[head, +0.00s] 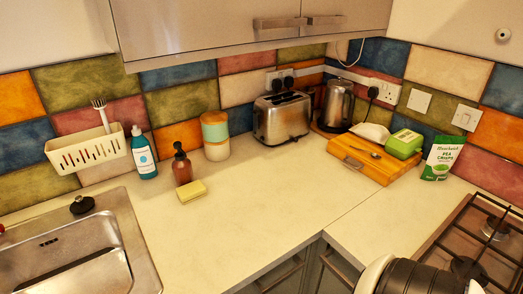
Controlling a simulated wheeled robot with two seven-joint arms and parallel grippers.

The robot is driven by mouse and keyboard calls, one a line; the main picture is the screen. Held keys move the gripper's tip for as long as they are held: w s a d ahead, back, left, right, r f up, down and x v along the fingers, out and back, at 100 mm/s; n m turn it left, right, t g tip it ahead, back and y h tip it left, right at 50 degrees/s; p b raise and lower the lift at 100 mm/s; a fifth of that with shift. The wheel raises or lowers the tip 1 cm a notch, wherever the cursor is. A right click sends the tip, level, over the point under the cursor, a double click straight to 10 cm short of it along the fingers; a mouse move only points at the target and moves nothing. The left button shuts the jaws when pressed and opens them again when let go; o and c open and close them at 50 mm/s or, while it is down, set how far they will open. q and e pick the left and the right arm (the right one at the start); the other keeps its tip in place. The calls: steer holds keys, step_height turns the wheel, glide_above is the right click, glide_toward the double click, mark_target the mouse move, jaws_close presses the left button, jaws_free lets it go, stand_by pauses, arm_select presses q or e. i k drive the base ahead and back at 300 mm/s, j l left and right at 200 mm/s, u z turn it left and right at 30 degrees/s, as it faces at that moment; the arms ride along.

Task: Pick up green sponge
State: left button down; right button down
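A small sponge (192,191), pale yellow-green on top, lies flat on the worktop in front of the brown pump bottle. A bright green block-shaped item (404,143) with a pale patch on top sits on the wooden board at the right; I cannot tell whether it is a sponge or a package. No gripper fingers show in the head view. A white and black part at the bottom right edge seems to belong to my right arm.
A brown pump bottle (182,166) stands just behind the sponge, with a teal bottle (144,154) to its left. A sink (75,255) is at left, a toaster (283,118) and kettle (337,105) behind, a hob (490,235) at right. The middle worktop is clear.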

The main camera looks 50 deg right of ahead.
mark_target(194, 191)
steer(key=z, duration=0.95)
steer(key=k+j+z, duration=0.15)
steer(key=i+l, duration=0.05)
